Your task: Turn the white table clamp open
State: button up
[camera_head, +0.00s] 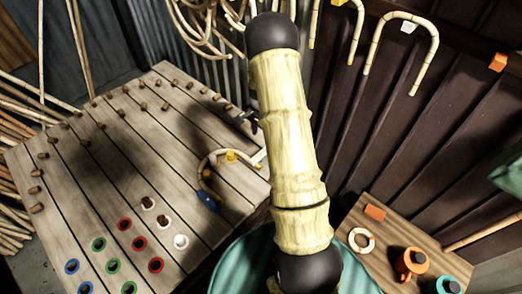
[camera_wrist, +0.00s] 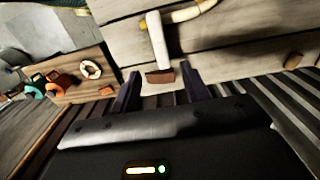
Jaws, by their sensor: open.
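In the wrist view, the white table clamp (camera_head: 256,158) shows as a white bar (camera_wrist: 158,42) on the plank table, with a brown block (camera_wrist: 160,76) at its near end. My gripper (camera_wrist: 160,87) is open, with one dark finger on each side of the brown end. I see no clear contact between fingers and clamp. In the head view my arm hides most of the gripper and part of the clamp. A curved rattan piece (camera_head: 213,158) lies beside the clamp, with a yellow clamp (camera_head: 232,156) and a blue clamp (camera_head: 208,200) along it.
The plank table (camera_head: 120,160) carries several brown pegs and coloured rings (camera_head: 125,224). A small wooden table (camera_head: 385,228) at the right holds a white ring (camera_head: 361,240) and orange and teal cups. Bent canes (camera_head: 415,25) hang on the dark wall behind.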

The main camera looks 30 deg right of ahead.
aim_at(260, 157)
notch_tip(260, 157, down, 11)
jog(key=shift+f+p, duration=0.1)
jog(key=shift+p, duration=1.05)
jog(key=c, duration=1)
